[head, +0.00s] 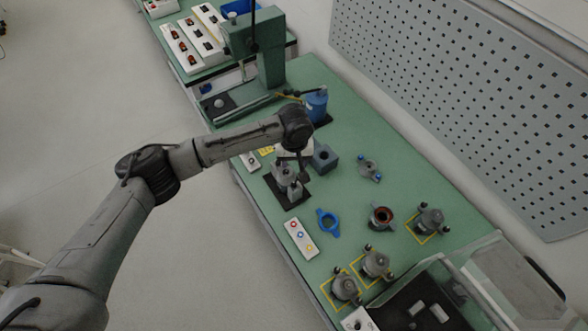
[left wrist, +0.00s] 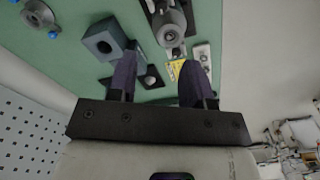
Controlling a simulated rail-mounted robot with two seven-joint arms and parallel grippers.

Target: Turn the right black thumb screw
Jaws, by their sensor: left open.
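A grey metal fixture (head: 284,174) stands on a black base plate (head: 294,199) near the left edge of the green bench. It also shows in the left wrist view (left wrist: 173,32) at the top. A black round knob (left wrist: 150,81), which looks like a thumb screw, lies between my left fingers in the left wrist view; I cannot tell whether they touch it. My left gripper (head: 301,174) points down at the fixture's right side. Its two dark fingers (left wrist: 159,60) are apart. The gripper hides part of the fixture in the head view. My right gripper is out of view.
A grey-blue block with a hole (head: 325,158) stands close to the gripper's right. A green press (head: 268,55) stands at the back.

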